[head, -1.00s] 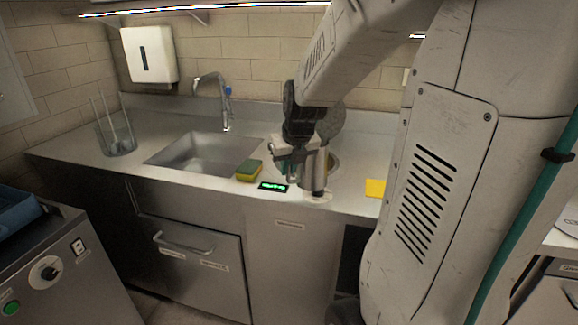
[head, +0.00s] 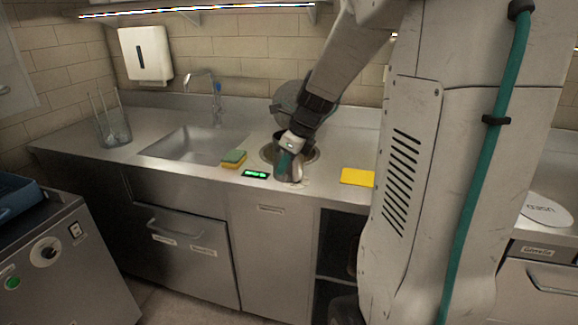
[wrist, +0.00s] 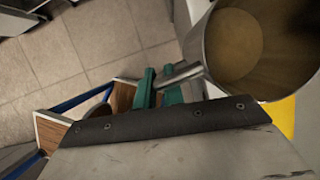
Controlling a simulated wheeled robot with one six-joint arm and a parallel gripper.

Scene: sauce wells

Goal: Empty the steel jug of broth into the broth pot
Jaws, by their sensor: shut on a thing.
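My gripper (head: 288,150) is shut, its teal fingers around the bar handle of the steel jug (head: 292,172). In the wrist view the fingers (wrist: 158,90) grip that handle, and the open jug (wrist: 196,42) shows at upper right. Light brown broth (wrist: 234,45) lies inside it. In the head view the jug is at the near side of the broth pot (head: 313,157), a round well set in the counter. My gripper partly hides both. I cannot tell how far the jug is tilted. The pot's inside is mostly hidden.
A round grey lid (head: 287,97) stands raised behind the pot. A green-lit display (head: 256,174) and a sponge (head: 233,158) lie to the left, before the sink (head: 185,146). A yellow square (head: 357,177) lies to the right. A glass container (head: 113,130) stands far left.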

